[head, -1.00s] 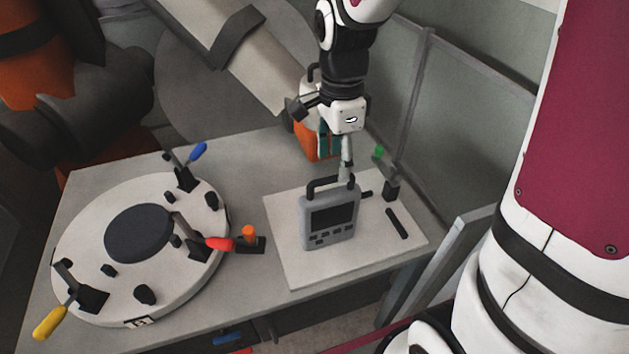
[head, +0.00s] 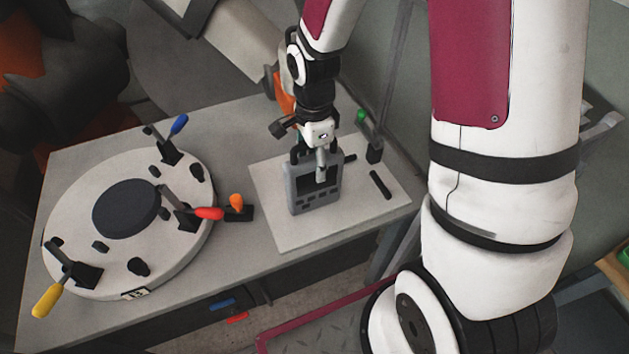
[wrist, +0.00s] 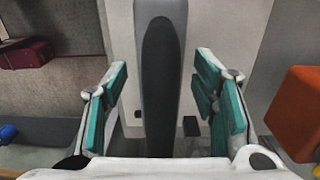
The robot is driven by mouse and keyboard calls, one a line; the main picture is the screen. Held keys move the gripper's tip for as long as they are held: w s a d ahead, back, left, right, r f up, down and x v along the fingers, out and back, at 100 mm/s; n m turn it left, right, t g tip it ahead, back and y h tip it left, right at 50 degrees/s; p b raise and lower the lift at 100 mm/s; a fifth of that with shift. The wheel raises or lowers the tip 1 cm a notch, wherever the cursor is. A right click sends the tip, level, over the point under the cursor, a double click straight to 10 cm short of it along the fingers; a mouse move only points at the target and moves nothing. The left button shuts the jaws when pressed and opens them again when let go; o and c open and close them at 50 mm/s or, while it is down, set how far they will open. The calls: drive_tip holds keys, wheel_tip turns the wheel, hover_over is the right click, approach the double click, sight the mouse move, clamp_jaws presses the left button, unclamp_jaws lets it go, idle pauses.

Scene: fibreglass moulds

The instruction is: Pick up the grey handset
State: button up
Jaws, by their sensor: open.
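The grey handset (head: 302,197), with a dark screen, small buttons and a dark top handle, stands upright on a pale board (head: 271,235). My gripper (head: 321,162) is low over its top, with one finger in front of the screen side. In the wrist view the handset's top (wrist: 160,85) runs as a long dark-grey bar between the two teal-padded fingers. My gripper (wrist: 163,98) is open, with a visible gap on each side of the bar. The far finger is largely hidden in the head view.
A round white mould (head: 75,215) with blue, red and yellow clamp levers covers the table's left. A green-topped clamp (head: 374,150) and a black bar (head: 380,185) are right of the handset. An orange object (wrist: 300,110) is close on the right in the wrist view.

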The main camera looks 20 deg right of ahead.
drive_tip(key=shift+c, duration=0.5)
clamp_jaws()
